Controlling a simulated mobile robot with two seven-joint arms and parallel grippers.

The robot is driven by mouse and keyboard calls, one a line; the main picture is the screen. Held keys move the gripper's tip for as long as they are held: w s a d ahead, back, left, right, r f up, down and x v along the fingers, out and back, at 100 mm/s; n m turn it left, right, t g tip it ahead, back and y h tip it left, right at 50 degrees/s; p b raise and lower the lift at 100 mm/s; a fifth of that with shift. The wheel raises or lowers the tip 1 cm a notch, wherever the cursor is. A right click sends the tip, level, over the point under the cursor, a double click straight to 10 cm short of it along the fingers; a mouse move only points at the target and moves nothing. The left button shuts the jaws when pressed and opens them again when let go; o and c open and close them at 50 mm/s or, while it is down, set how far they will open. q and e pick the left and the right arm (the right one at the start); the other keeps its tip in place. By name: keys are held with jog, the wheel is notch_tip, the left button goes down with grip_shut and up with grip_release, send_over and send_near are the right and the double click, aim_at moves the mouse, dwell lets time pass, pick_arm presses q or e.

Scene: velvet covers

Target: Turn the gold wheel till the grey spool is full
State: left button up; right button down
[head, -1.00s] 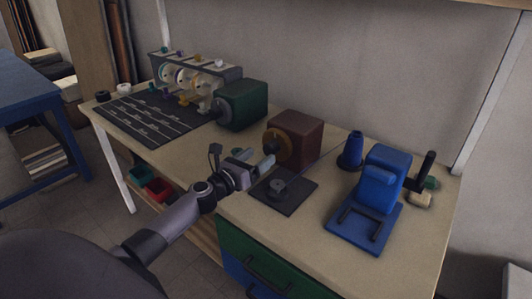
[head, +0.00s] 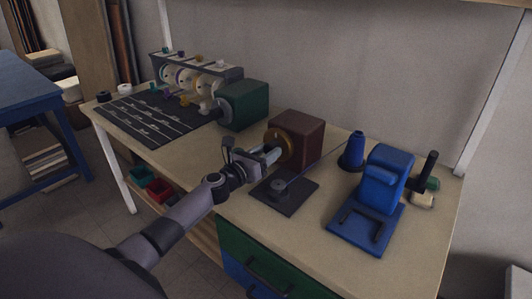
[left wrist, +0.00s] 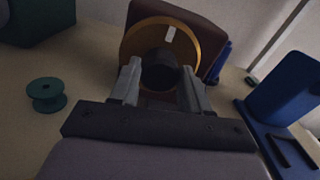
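The gold wheel (head: 298,147) is on the front of a dark red-brown box (head: 310,131). In the left wrist view the gold wheel (left wrist: 134,43) shows a pale mark and a dark round hub (left wrist: 160,72). My left gripper (head: 272,154) is at the wheel's front. Its two fingers (left wrist: 160,84) are apart, one on each side of the hub; contact is not clear. The grey spool (head: 278,184) stands on a dark plate (head: 293,201) below the gripper. A thin thread runs toward it from the blue cone (head: 352,152). Its fill is too small to judge. My right gripper is not in view.
A blue device (head: 382,182) with a dark crank stands right of the plate. A green box (head: 243,104) and a rack of spools (head: 194,77) are at the left. A green spool (left wrist: 47,95) lies left of the gripper. The front right tabletop is clear.

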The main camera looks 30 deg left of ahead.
pick_arm(q)
jog(key=shift+m, duration=0.4)
